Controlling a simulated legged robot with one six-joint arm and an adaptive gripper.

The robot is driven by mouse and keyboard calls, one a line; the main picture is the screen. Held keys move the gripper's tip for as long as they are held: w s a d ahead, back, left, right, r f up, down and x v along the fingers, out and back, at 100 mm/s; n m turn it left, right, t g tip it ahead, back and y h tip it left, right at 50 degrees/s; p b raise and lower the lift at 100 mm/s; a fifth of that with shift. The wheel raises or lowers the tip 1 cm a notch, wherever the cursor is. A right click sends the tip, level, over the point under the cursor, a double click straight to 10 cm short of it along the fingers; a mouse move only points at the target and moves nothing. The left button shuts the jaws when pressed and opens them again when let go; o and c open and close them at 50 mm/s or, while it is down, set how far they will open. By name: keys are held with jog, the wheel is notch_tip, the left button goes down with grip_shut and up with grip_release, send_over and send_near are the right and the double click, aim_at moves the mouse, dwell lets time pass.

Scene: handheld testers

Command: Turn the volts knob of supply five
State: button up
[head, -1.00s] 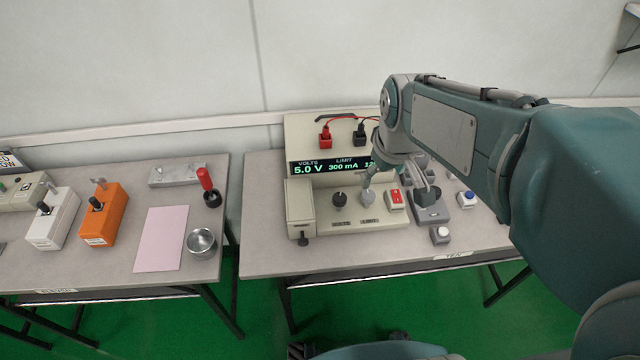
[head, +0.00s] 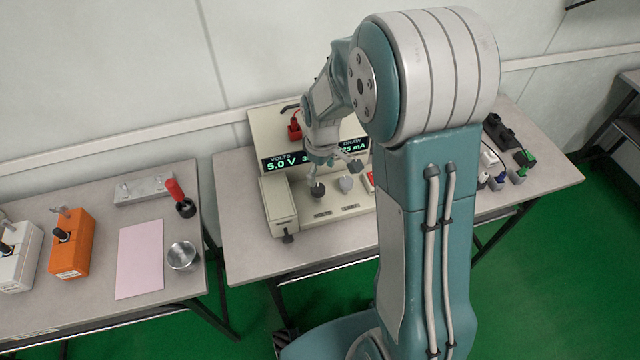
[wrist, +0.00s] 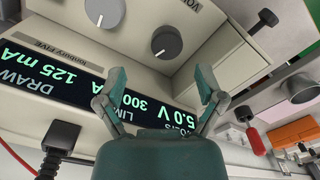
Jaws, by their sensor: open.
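Supply five (head: 258,128) is a cream bench unit on the right table, with a "FIVE" label in the wrist view. Its display (head: 283,163) reads 5.0 V. The volts knob (head: 317,189) is the dark round knob at the left of its front deck; in the wrist view the knob (wrist: 166,42) shows upside down, its white mark visible. A light grey knob (head: 346,184) stands beside it. My gripper (head: 334,169) is open and empty above the deck. In the wrist view its spread fingertips (wrist: 161,84) lie across the display, apart from the dark knob.
A red plug (head: 295,128) stands on the supply's top. A side box with a small dark knob (head: 287,237) is at its left. My arm hides the supply's right part. The left table holds an orange tester (head: 72,248), a pink sheet (head: 139,260) and a metal cup (head: 182,256).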

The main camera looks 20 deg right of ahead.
aim_at(318, 187)
jog(key=f, duration=0.1)
jog(key=a+f, duration=0.1)
jog(key=f, duration=0.3)
jog(key=shift+a+f, duration=0.2)
jog(key=shift+a, duration=0.1)
jog(key=shift+d, duration=0.5)
jog(key=c, duration=1)
jog(key=shift+a, duration=0.25)
jog(key=shift+c, duration=0.7)
